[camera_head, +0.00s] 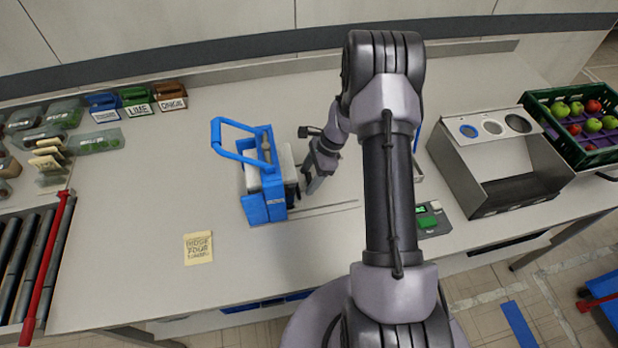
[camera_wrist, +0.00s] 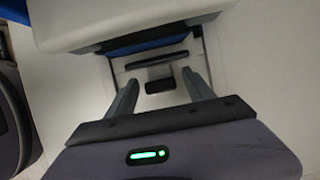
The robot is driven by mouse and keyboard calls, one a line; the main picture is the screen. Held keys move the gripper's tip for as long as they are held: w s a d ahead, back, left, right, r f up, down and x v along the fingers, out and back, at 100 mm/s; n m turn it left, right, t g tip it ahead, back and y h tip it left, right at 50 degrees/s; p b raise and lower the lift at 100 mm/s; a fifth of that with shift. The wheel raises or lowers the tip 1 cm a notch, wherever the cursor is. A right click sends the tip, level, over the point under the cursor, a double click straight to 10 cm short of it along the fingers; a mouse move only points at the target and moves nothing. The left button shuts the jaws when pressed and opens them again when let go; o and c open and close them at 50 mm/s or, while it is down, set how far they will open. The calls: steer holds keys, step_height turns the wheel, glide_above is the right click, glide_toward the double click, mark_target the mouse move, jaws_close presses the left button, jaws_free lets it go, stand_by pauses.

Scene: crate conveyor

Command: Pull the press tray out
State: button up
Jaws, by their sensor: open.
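The blue press (camera_head: 265,205) stands on the table left of my arm, its blue lever raised toward the back left. A pale block with a dark edge (camera_head: 290,172) shows at its right side; the tray is hard to make out there. My gripper (camera_head: 312,180) is at the press's right side, pointing down. In the wrist view my gripper (camera_wrist: 161,88) is open, its two fingers on either side of a small dark handle (camera_wrist: 160,80) with a dark bar behind it, apparently the press tray's front. I see no clear contact. The pale block (camera_wrist: 130,22) overhangs at the top.
Two thin rails (camera_head: 325,208) run right from the press. A yellow note (camera_head: 198,248) lies in front left. A metal box with round holes (camera_head: 500,155) and a green fruit crate (camera_head: 580,140) stand right. Labelled bins (camera_head: 137,97) stand back left.

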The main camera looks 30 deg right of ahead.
jaws_close()
steer(key=shift+d, duration=0.1)
stand_by(0.3)
steer(key=s+d, duration=0.1)
steer(key=d, duration=0.4)
steer(key=s+d, duration=0.2)
steer(key=d, duration=0.4)
steer(key=s+d, duration=0.1)
steer(key=d, duration=0.4)
steer(key=shift+s+d+b, duration=0.2)
steer(key=shift+s+b, duration=0.15)
steer(key=shift+b, duration=0.05)
jaws_free()
steer(key=shift+s+d, duration=0.1)
steer(key=shift+d, duration=0.1)
steer(key=shift+a, duration=0.1)
